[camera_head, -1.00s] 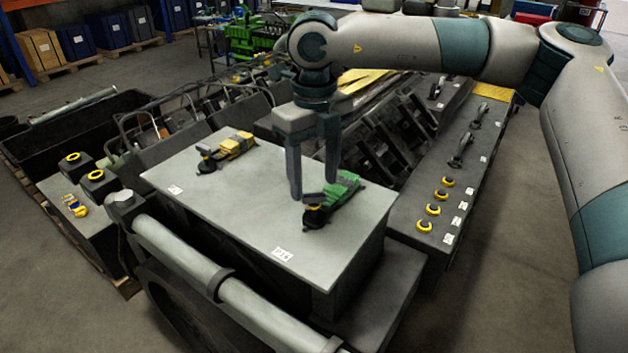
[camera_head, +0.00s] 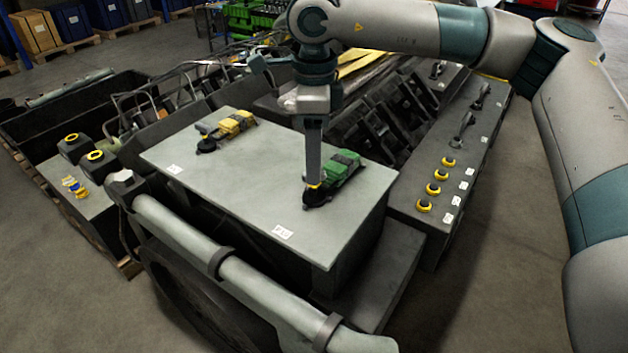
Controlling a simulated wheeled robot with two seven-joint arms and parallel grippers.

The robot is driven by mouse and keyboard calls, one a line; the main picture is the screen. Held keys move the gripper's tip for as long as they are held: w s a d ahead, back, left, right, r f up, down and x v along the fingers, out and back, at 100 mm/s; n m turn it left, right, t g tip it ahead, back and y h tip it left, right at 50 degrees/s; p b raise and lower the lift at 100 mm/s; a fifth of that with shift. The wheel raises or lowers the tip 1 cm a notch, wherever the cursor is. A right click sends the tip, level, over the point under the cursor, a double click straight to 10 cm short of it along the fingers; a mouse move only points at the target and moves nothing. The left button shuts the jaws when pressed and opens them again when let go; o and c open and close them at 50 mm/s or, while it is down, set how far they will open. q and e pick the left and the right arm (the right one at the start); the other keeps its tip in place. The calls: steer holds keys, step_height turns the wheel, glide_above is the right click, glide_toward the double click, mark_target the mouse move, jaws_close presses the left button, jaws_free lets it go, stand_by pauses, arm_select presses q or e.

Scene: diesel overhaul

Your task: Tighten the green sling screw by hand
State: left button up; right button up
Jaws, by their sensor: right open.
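The green sling (camera_head: 341,167) lies folded on the grey tabletop (camera_head: 225,180), near its right side. A dark shackle with a yellow-marked screw (camera_head: 314,193) is at its near left end. My right gripper (camera_head: 313,183) points down from above, its fingertips at the shackle. It is seen edge-on, so one finger hides the other and part of the screw. I cannot tell whether the fingers touch the screw. My left gripper is not in view.
A yellow sling (camera_head: 234,125) with its own dark shackle lies at the tabletop's far left. A dark bench (camera_head: 438,203) with yellow rings stands to the right. A thick grey pipe (camera_head: 250,280) runs along the front. The tabletop's middle is clear.

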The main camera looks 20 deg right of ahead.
steer(key=shift+f+n, duration=0.15)
steer(key=shift+n, duration=0.45)
step_height(320, 180, down, 3)
steer(key=b, duration=0.3)
steer(key=shift+n, duration=0.3)
steer(key=shift+f+b, duration=0.85)
steer(key=shift+b, duration=0.2)
steer(key=shift+c, duration=0.7)
jaws_close()
steer(key=shift+f+b, duration=0.1)
steer(key=shift+b, duration=0.3)
